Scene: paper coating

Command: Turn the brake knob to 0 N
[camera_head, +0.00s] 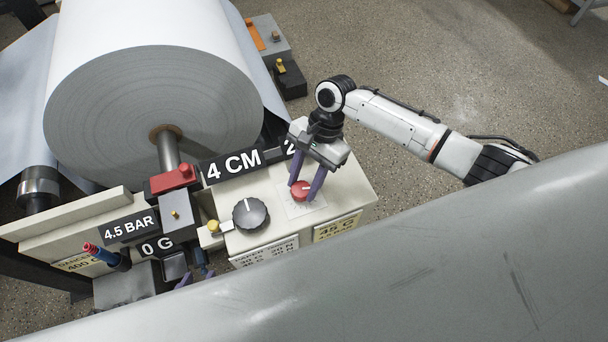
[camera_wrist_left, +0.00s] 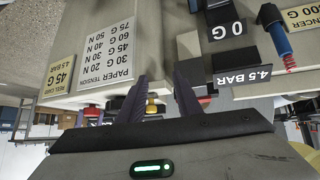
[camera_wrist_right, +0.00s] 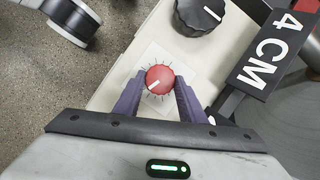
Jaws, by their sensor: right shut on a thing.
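The red brake knob (camera_head: 301,191) sits on a white dial plate on top of the cream control box. In the right wrist view the red knob (camera_wrist_right: 159,79) has a white pointer line aimed toward the lower left, with tick marks around it. My right gripper (camera_head: 307,188) comes down from above with its purple fingers on both sides of the knob, shut on it. My left gripper (camera_wrist_left: 158,92) is open and empty before the box front; in the head view only its fingertips show at the lower left. A display reading "2" (camera_head: 290,146) is partly hidden behind my right gripper.
A black knob (camera_head: 250,214) stands left of the red one, beside a yellow-tipped switch (camera_head: 213,227). A "4 CM" display (camera_head: 233,165) and a large paper roll (camera_head: 150,100) are behind. A grey roller (camera_head: 400,265) spans the front. "4.5 BAR" (camera_head: 129,226) and "0 G" (camera_head: 157,246) displays are at left.

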